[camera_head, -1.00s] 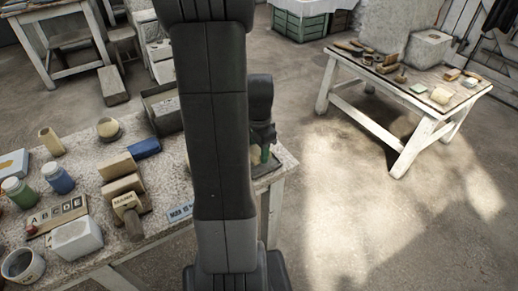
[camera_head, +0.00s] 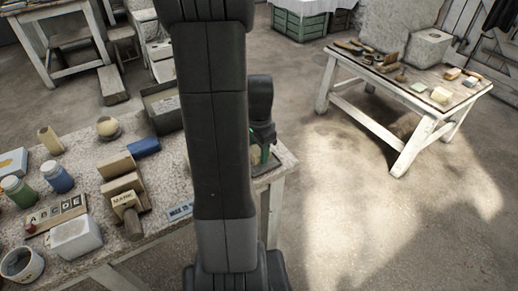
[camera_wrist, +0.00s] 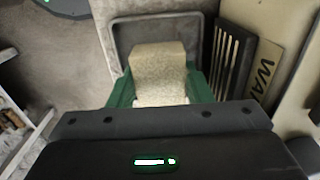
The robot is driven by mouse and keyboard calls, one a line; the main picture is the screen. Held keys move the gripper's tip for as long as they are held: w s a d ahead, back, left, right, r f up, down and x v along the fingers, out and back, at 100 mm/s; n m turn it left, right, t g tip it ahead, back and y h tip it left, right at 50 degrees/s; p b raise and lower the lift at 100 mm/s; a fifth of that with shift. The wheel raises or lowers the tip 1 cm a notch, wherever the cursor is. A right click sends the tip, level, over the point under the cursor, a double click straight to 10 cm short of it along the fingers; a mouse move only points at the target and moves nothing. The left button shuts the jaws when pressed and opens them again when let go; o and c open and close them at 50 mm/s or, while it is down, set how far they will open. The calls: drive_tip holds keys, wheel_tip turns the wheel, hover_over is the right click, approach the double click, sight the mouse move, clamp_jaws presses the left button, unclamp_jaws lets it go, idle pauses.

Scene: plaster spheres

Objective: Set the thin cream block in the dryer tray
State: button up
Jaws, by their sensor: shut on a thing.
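My gripper (camera_wrist: 160,92) is shut on a speckled cream block (camera_wrist: 158,62), with a green finger on each side of it. The block is over the grey, dark-rimmed tray (camera_wrist: 118,36) in the wrist view; I cannot tell whether it touches the tray floor. In the head view my gripper (camera_head: 265,153) is low at the right end of the near bench, partly hidden behind my arm. The tray and block are mostly hidden there.
A black slotted rack (camera_wrist: 232,58) and a lettered board (camera_wrist: 264,68) lie just right of the tray. The near bench (camera_head: 85,160) holds jars, a blue block (camera_head: 144,146) and a letter board (camera_head: 57,213). Open floor separates it from another table (camera_head: 398,85).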

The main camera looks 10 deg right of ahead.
drive_tip(key=shift+f+b, duration=0.6)
drive_tip(key=shift+f, duration=0.3)
drive_tip(key=o, duration=1.2)
drive_tip(key=shift+r, duration=0.1)
drive_tip(key=shift+r+p, duration=1.7)
drive_tip(key=shift+r, duration=0.3)
